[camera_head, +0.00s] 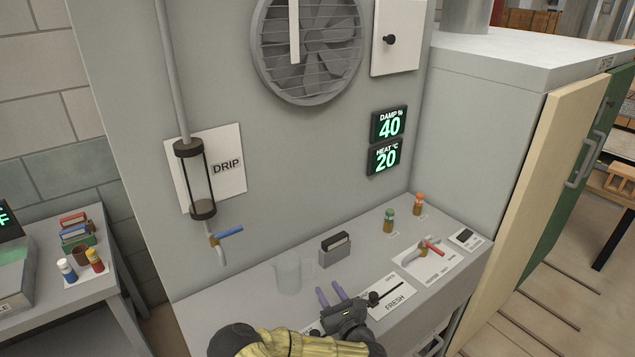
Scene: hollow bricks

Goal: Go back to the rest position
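My gripper (332,294) is low in the middle of the head view, over the front part of the grey counter (225,305). Its two purple fingers point up and away in the picture and stand apart, with nothing seen between them. My yellow-sleeved arm comes in from the bottom edge. A clear beaker (289,276) stands on the counter just left of the fingers. The FRESH plate (394,298) with its black slider lies just right of the gripper. Part of another label beside the gripper is hidden.
A small grey holder (335,249) stands behind the gripper. A blue-handled tap (226,234) hangs under the DRIP cylinder (199,180). A red-handled valve (428,248) and two small bottles, green-capped (389,221) and orange-capped (419,204), are further right. A cabinet with an open cream door (535,190) bounds the right.

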